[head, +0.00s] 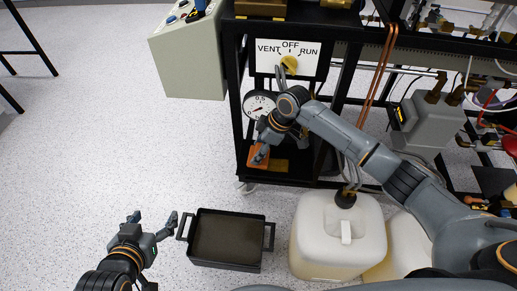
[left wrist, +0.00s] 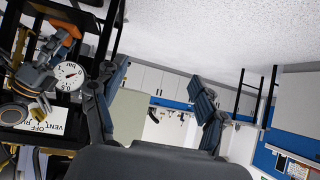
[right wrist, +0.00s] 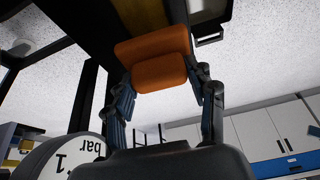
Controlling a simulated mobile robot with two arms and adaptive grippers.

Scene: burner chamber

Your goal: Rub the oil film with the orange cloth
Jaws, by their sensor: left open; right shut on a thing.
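The orange cloth (head: 258,157) is at the lower shelf of the black rack, between the fingers of my right gripper (head: 264,147). In the right wrist view the folded orange cloth (right wrist: 160,73) sits at the fingertips, and the gripper is shut on it. A yellow-brown patch (head: 279,166), which looks like the oil film, lies on the dark shelf just right of the cloth. I cannot tell whether the cloth touches it. My left gripper (head: 153,219) is open and empty above the floor, left of the black tray.
A black tray (head: 268,238) with handles stands on the floor. A white jerrycan (head: 320,235) is right of it. A round gauge (head: 258,104) and a VENT/OFF/RUN panel (head: 268,68) with a yellow knob are close to my right arm.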

